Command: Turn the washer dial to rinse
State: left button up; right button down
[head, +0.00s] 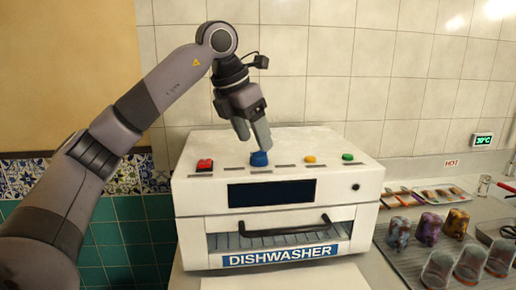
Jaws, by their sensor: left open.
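The dishwasher (281,222) is a white countertop box with a dark display, a black door handle and a blue DISHWASHER label on the front. Its blue dial (259,159) sits on the top panel, left of centre. My left gripper (252,140) points down just above and slightly left of the dial. Its fingers look close together from this side, but they are open. I cannot tell whether they touch the dial. Any markings around the dial are too small to read. My right gripper is not in view.
A red button (204,164) is left of the dial; yellow (310,159) and green (347,157) knobs are right of it. Upturned glasses (437,270) and patterned cups (428,229) stand on a rack at right. The tiled wall (300,60) is close behind.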

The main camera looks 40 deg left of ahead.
aim_at(258, 151)
pick_arm(q)
jog(key=shift+x, duration=1.95)
jog(key=c, duration=1)
jog(key=shift+c, duration=0.2)
